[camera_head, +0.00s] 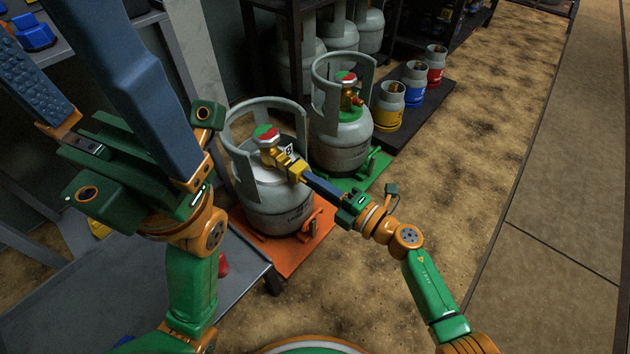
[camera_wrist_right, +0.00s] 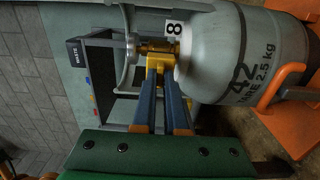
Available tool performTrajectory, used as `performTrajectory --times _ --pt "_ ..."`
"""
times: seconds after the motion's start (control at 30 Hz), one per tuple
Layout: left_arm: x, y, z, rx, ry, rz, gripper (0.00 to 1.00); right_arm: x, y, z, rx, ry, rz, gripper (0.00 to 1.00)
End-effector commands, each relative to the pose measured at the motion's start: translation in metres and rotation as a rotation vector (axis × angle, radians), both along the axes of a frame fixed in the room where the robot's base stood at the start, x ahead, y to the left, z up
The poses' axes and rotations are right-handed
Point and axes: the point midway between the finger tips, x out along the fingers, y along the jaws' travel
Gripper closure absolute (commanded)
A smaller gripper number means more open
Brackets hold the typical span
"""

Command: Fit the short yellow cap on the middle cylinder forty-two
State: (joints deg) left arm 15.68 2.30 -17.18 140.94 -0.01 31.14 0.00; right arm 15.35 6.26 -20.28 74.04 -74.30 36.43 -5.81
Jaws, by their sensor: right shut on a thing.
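Cylinder forty-two (camera_head: 285,204) is a grey gas cylinder on an orange plate (camera_head: 293,262), with a collar and a red-green topped brass valve (camera_head: 268,143). Its black "42" shows in the right wrist view (camera_wrist_right: 240,72). My right gripper (camera_head: 296,169) is shut on the short yellow cap (camera_wrist_right: 155,62), which is at the brass outlet (camera_wrist_right: 152,45) of that valve. I cannot tell how far the cap is on the outlet; the fingers partly hide it. My left gripper is open and empty over the grey bench; its big blue fingers (camera_head: 80,80) run out of the top left.
Another grey cylinder (camera_head: 340,142) stands on a green plate (camera_head: 375,168) behind. Small yellow (camera_head: 388,106), blue (camera_head: 415,84) and red (camera_head: 436,65) cylinders stand on a dark platform (camera_head: 430,115). A grey bench (camera_head: 90,300) is at the left. The floor at right is clear.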

Motion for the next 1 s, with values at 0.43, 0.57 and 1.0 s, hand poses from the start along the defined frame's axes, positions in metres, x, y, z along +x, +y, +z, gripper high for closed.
performTrajectory --times 0.43,0.57,1.0 --pt "0.000 0.000 -0.001 0.000 0.000 0.000 0.00 0.004 0.006 0.000 0.001 0.000 0.000 1.00" --pt "0.000 0.000 -0.002 0.000 0.000 0.000 0.00 0.006 0.008 0.000 0.001 0.001 0.000 1.00" --pt "0.000 0.000 -0.006 0.001 0.000 0.000 0.00 0.013 0.018 0.000 0.001 -0.001 0.000 1.00"
